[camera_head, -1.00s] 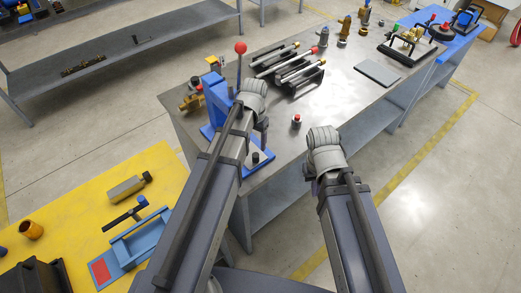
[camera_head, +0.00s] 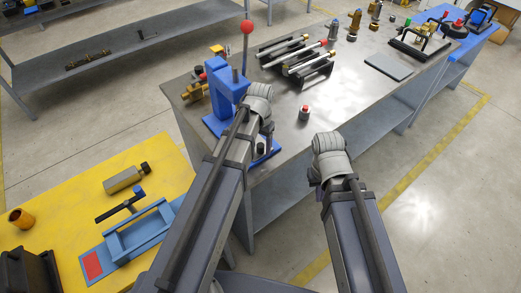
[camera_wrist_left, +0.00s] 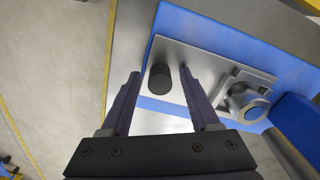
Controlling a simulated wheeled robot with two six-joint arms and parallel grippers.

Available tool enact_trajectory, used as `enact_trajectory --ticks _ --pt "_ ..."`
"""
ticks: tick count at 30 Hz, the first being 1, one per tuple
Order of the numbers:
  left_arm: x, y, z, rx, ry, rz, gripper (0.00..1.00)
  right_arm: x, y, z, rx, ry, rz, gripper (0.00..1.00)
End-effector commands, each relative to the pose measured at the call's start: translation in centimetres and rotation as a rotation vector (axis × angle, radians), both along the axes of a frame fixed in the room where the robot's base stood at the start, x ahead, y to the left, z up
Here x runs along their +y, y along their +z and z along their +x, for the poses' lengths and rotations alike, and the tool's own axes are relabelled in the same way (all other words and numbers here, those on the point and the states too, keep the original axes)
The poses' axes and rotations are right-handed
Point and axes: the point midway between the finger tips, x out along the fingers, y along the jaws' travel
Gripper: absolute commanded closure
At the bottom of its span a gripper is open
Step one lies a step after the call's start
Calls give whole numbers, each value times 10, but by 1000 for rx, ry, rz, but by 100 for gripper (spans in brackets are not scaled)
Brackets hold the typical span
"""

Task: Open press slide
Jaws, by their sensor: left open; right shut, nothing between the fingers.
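The blue press (camera_head: 217,85) with a red ball lever (camera_head: 247,27) stands at the near left corner of the grey bench. Its slide, a grey metal plate (camera_wrist_left: 190,58), lies on the blue base in the left wrist view. A black knob (camera_wrist_left: 160,77) stands up from the slide, and a round metal fitting (camera_wrist_left: 248,103) sits further right on it. My left gripper (camera_wrist_left: 160,73) is open, its fingertips on either side of the knob with visible gaps. In the head view my left wrist hides much of the slide. My right gripper (camera_head: 316,178) is over the aisle, shut and empty; its fingers are mostly hidden.
A small red-topped part (camera_head: 304,113) stands on the bench right of the press. A rack of rods (camera_head: 298,58) is behind it. The yellow table (camera_head: 60,205) at left holds a blue fixture (camera_head: 125,240).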

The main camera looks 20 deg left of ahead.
Motion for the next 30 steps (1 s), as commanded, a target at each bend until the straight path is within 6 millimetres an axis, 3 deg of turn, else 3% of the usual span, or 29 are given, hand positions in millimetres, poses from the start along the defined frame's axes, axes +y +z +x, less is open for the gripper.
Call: enact_trajectory --ticks 7,24,30 --pt "0 0 0 0 0 0 38 0 0 0 0 0 0 100" --pt "0 0 0 0 0 0 100 0 0 0 0 0 0 100" --pt "0 0 0 0 0 0 100 0 0 0 0 0 0 100"
